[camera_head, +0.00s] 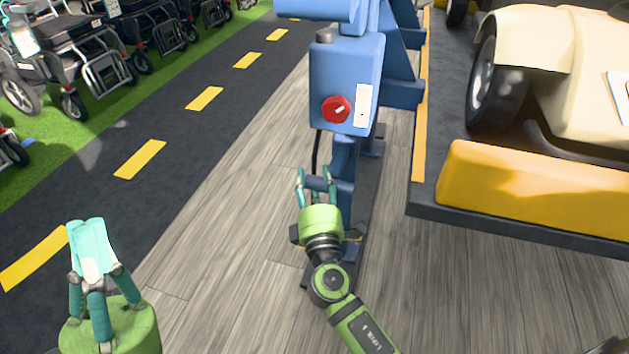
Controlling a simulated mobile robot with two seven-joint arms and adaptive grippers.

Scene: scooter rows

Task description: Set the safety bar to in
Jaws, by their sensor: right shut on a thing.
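A blue machine post (346,75) stands in the middle, with a red round knob (336,109) and a white plate (362,104) on its front. My left gripper (88,228) is at the lower left, away from the machine.
A cream cart (540,45) with a yellow bumper (540,187) stands on a dark platform (490,227) at the right, near the post. Several folding scooters (70,50) stand on green ground at the upper left. The grey plank floor (215,240) left of the post is clear.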

